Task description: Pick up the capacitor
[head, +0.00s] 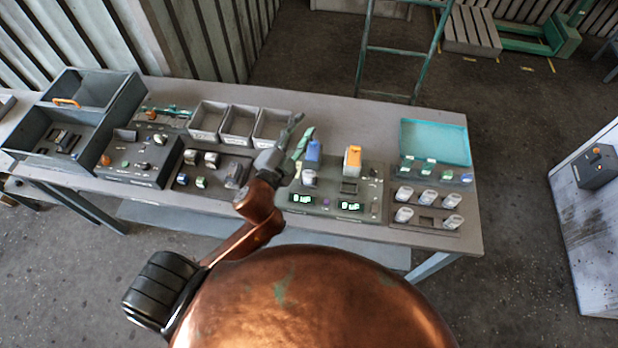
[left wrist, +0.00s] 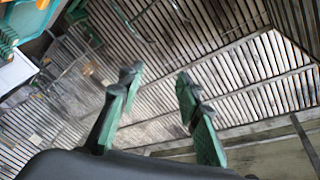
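Several pale grey cylinders that look like capacitors (head: 427,197) stand in a dark holder (head: 437,241) at the right end of the bench; one front-row slot looks empty. Another pale cylinder (head: 309,178) stands on the grey test panel (head: 330,195), above two lit green displays. I cannot tell which one is the task's capacitor. My left gripper (head: 297,138) is raised over the middle of the bench, left of the blue block and well left of the holder. In the left wrist view its green-padded fingers (left wrist: 158,82) are apart with nothing between them. My right gripper is out of view.
Blue (head: 313,152) and orange (head: 352,158) blocks stand upright on the panel. A teal tray (head: 436,136) lies behind the holder. Three grey bins (head: 240,122) stand at the back. Dark panels with small parts fill the left side. A ladder (head: 400,50) stands behind the bench.

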